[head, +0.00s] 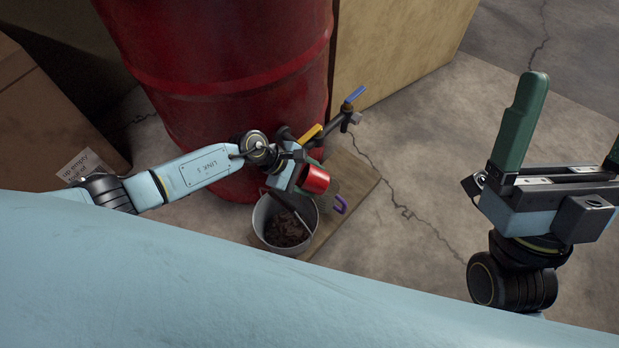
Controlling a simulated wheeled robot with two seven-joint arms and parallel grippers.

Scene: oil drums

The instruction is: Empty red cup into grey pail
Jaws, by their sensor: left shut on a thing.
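The red cup (316,181) is small and sits in the jaws of my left gripper (303,172), which is shut on it. The gripper's parts hide some of the cup. The cup is held above the upper right rim of the grey pail; it looks tilted, but I cannot see into it. The grey pail (262,217) stands upright on the floor side of the red drum, with dark, crumbly matter inside. My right gripper (570,115) is open and empty at the right, its green fingers wide apart, far from the cup and pail.
A big red drum (225,70) stands behind the pail. Taps with yellow (311,133) and blue (355,94) handles stick out near my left gripper. Cardboard boxes stand left (45,120) and behind (395,45). Concrete floor is clear toward the right.

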